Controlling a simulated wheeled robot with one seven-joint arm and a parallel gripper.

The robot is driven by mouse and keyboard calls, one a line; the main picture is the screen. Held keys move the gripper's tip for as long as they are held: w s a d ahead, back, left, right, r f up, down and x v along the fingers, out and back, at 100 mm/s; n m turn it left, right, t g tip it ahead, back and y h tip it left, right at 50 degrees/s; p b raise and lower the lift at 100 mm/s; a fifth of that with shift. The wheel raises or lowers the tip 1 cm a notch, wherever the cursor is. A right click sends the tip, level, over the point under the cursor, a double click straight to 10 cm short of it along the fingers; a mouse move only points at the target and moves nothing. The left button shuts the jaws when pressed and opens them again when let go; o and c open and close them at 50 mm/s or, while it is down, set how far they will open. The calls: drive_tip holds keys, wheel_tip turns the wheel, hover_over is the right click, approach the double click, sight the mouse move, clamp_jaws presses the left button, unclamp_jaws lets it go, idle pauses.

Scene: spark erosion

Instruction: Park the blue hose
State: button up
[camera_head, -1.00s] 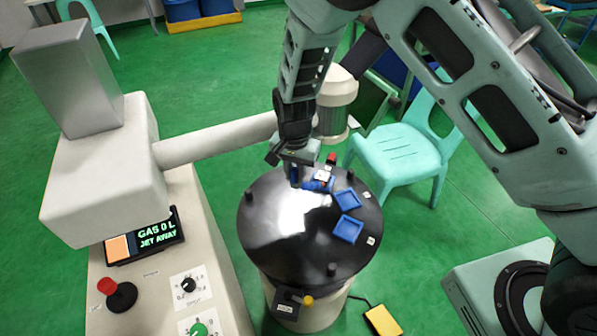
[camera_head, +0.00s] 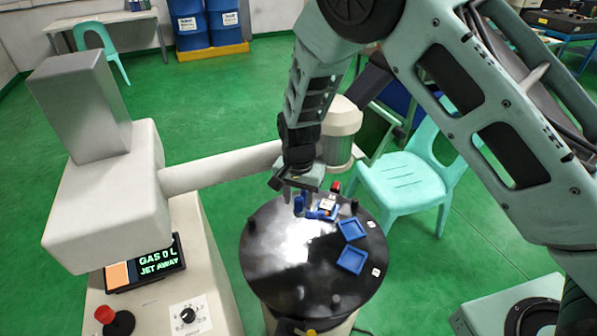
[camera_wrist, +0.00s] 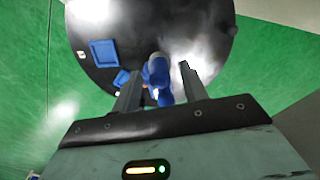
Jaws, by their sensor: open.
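The blue hose (camera_head: 299,203) appears as a short blue upright piece at the back of the round black table (camera_head: 268,265). My gripper (camera_head: 297,197) is over it, pointing down. In the wrist view the blue piece (camera_wrist: 158,76) lies between the two spread fingers of my gripper (camera_wrist: 158,72), with a visible gap to the right finger. The gap to the left finger is small, and I cannot tell if they touch. The hose's lower end is hard to make out.
Blue square trays (camera_head: 352,258) lie on the table's right side, one close beside the hose. Dark pegs (camera_head: 333,298) stand near the rim. A white machine arm (camera_head: 220,166) with a cylindrical head (camera_head: 341,132) is behind. A green chair (camera_head: 405,180) stands to the right.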

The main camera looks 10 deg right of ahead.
wheel_tip(320, 180, up, 16)
drive_tip(key=b, duration=0.2)
drive_tip(key=shift+b, duration=0.35)
drive_tip(key=shift+r, duration=0.1)
